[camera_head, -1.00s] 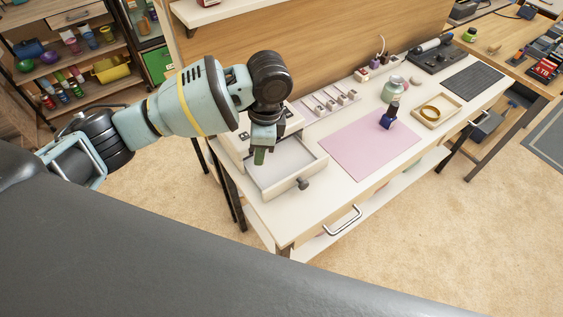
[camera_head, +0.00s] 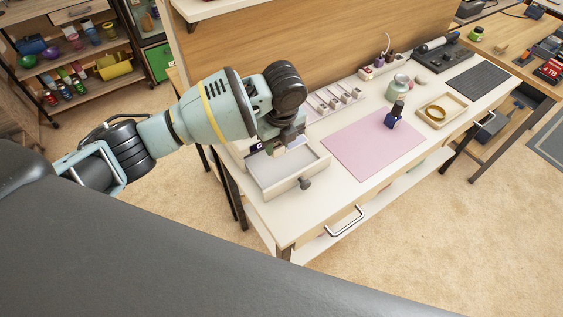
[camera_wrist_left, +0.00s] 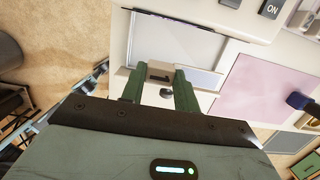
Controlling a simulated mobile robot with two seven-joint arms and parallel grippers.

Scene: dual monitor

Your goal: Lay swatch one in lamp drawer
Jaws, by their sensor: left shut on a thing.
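My left gripper (camera_head: 290,140) is above the open lamp drawer (camera_head: 313,171), near its back right part. In the left wrist view its two green fingers (camera_wrist_left: 159,85) are closed around a small brown and pale piece (camera_wrist_left: 160,72), taken to be swatch one; its markings cannot be read. The drawer is a shallow pale tray with a dark round knob (camera_head: 305,183) on its front. It also shows in the left wrist view (camera_wrist_left: 225,52), its floor empty where visible. The arm hides part of the unit behind the drawer. My right gripper is out of view.
A pink mat (camera_head: 360,150) lies right of the drawer, with a dark blue bottle (camera_head: 393,118) on it. A rack (camera_head: 322,105) with several small pieces stands behind. A wooden tray (camera_head: 457,105) holds a yellow ring (camera_head: 435,113).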

